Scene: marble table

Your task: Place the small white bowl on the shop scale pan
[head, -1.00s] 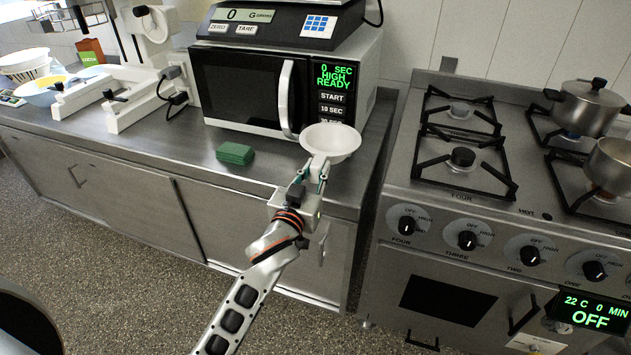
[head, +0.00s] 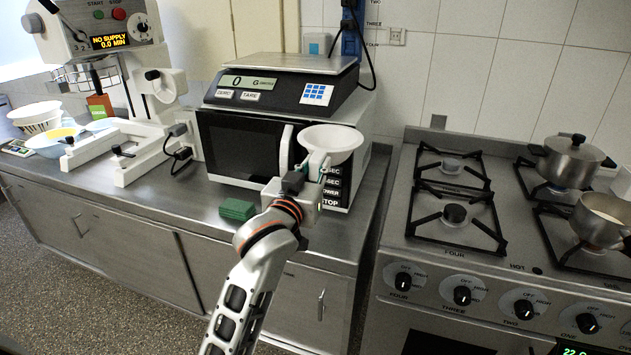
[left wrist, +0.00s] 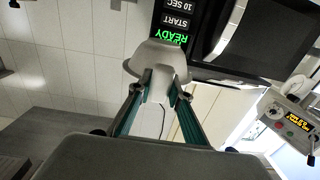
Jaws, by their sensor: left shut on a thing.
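The small white bowl (head: 331,141) is held up in front of the microwave's right side, below the level of the scale pan. My left gripper (head: 314,168) is shut on the bowl's near edge. The left wrist view shows the white bowl (left wrist: 158,62) between the green-sided fingers (left wrist: 157,92). The shop scale (head: 279,88) stands on top of the microwave, its display reading 0. Its flat metal pan (head: 290,62) is bare. My right gripper does not show.
The microwave (head: 238,146) stands on the steel counter (head: 200,200). A green sponge-like block (head: 237,209) lies before it. A stove (head: 450,240) with pots (head: 570,160) is at right. A white machine (head: 120,140) and bowls (head: 50,138) are at left.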

